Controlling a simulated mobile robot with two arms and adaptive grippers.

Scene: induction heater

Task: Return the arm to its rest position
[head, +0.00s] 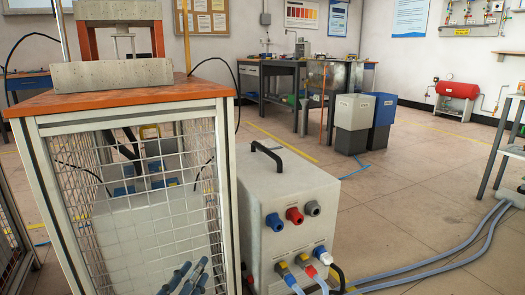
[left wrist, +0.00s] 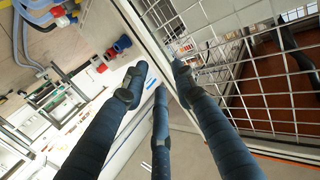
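My left gripper (head: 192,269) shows at the bottom of the head view, in front of the wire mesh of the frame with the orange top. Its dark blue fingers point upward there. In the left wrist view the three fingers of my left gripper (left wrist: 158,84) are spread apart with nothing between them. The gripper is open and empty. Most of the left arm is below the picture. My right gripper is in neither view.
A mesh-sided frame (head: 130,105) with an orange top stands close ahead at the left. A grey box (head: 285,185) with coloured sockets and plugged cables stands to its right. Grey hoses (head: 440,262) lie on the floor at the right. The middle floor is clear.

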